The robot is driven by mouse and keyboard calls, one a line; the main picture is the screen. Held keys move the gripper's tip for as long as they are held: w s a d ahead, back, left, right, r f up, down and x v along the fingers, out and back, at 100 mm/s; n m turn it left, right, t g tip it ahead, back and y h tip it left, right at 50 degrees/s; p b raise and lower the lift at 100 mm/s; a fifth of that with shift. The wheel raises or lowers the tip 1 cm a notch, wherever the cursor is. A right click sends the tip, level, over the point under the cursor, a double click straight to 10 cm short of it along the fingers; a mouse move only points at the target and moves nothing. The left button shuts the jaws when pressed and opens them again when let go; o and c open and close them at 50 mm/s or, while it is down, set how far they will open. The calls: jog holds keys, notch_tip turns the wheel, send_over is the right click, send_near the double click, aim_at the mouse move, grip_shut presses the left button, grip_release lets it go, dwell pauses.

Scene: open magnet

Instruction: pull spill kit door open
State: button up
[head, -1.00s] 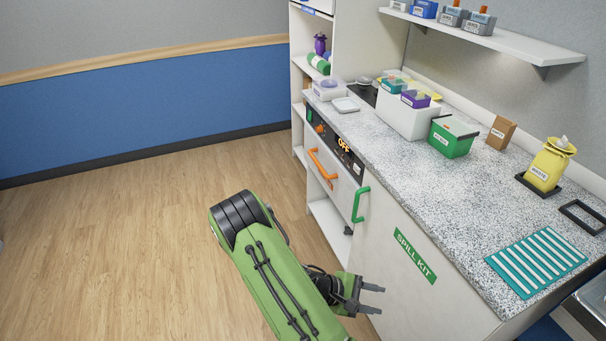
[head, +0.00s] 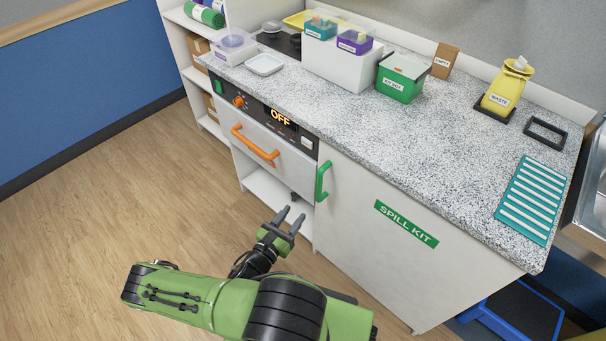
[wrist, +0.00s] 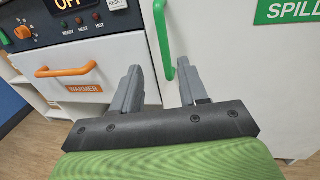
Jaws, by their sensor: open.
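The spill kit door (head: 356,223) is a white cabinet front with a green SPILL KIT label (head: 406,223), and it looks shut. Its green vertical handle (head: 322,181) is at the door's upper left edge. My gripper (head: 289,219) is open and empty, apart from the handle, to its lower left in the head view. In the wrist view, the green handle (wrist: 163,40) stands beyond and between the two fingers of my gripper (wrist: 159,83), nearer the right finger. The handle's lower end shows close to the right fingertip; I cannot tell how far apart they are in depth.
Left of the door is a warmer with an orange handle (head: 255,146), above an open shelf (head: 275,191). The speckled counter (head: 430,130) overhangs the door and carries a green box (head: 401,79) and a yellow waste container (head: 505,86). The wooden floor (head: 130,190) at left is clear.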

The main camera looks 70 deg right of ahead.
aim_at(318, 184)
jog(key=b+x, duration=0.1)
jog(key=x, duration=0.6)
jog(key=b+x, duration=0.1)
jog(key=x, duration=0.7)
jog(key=shift+s+d+b, duration=0.2)
jog(key=shift+s+b, duration=0.05)
jog(key=shift+b, duration=0.1)
grip_shut()
